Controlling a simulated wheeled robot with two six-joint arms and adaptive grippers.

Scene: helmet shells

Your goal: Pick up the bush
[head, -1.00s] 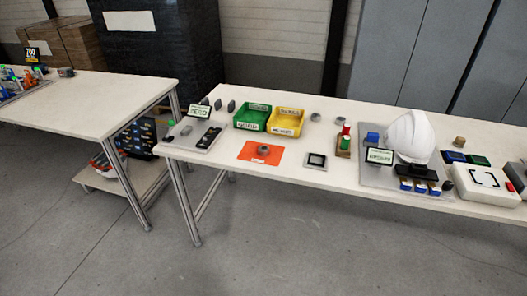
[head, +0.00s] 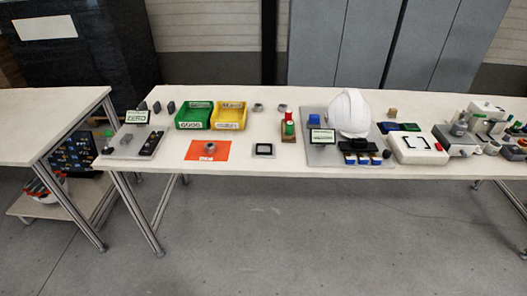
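A small grey ring-shaped part, which looks like the bush (head: 210,148), lies on an orange mat (head: 194,155) near the front edge of the long table. Two similar grey parts stand farther back, one right of the yellow bin (head: 258,107) and one a little farther right (head: 282,108). Neither of my grippers shows in the head view.
A green bin (head: 181,124) and a yellow bin (head: 243,127) stand behind the mat. A grey plate with a ZERO display (head: 137,117) is at left. A black-framed square (head: 264,150), a white helmet (head: 348,113) and a white box (head: 418,149) are to the right. The floor in front is clear.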

